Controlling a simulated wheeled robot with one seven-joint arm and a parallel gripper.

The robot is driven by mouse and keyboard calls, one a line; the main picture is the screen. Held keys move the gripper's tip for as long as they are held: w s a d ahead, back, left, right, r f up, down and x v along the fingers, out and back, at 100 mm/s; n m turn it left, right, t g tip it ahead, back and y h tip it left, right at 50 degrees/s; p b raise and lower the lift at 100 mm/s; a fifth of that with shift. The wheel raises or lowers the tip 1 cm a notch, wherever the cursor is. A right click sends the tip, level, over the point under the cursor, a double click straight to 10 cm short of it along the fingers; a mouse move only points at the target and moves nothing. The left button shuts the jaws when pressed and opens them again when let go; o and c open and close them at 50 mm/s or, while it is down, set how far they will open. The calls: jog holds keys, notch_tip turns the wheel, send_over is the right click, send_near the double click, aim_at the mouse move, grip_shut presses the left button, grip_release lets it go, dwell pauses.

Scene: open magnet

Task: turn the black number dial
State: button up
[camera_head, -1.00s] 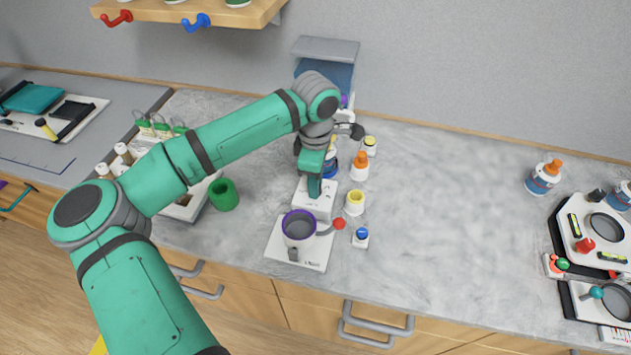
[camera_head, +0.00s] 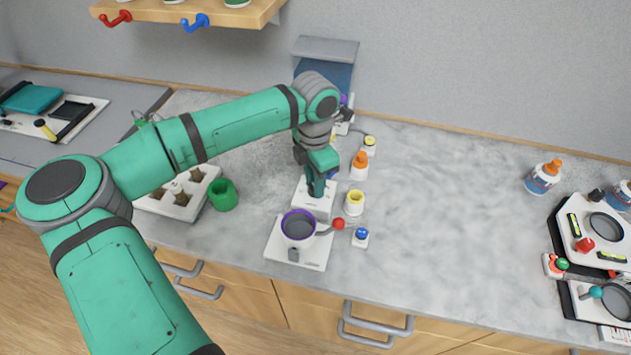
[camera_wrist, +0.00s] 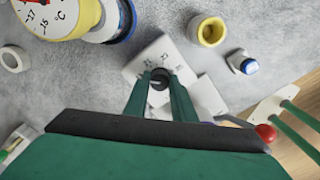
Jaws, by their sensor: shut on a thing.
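The black number dial (camera_wrist: 159,78) is a round black knob on a white plate (camera_wrist: 138,63) with printed marks. In the wrist view my gripper (camera_wrist: 160,84) has one green finger on each side of the knob and is shut on it. In the head view my gripper (camera_head: 318,190) points down at the white plate (camera_head: 308,206); the knob is largely hidden there by the fingers.
A grey pot with a purple rim (camera_head: 298,226) stands on a white base in front of the dial. A yellow cup (camera_head: 354,203), a blue-capped item (camera_head: 361,236) and an orange-topped bottle (camera_head: 359,166) stand close on the right. A green cup (camera_head: 222,194) is left.

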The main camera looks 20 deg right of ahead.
jog(key=shift+a+n, duration=0.1)
jog(key=shift+n, duration=0.4)
jog(key=o, duration=1.1)
jog(key=shift+c, duration=0.2)
notch_tip(320, 180, up, 11)
jog(key=shift+f, duration=0.1)
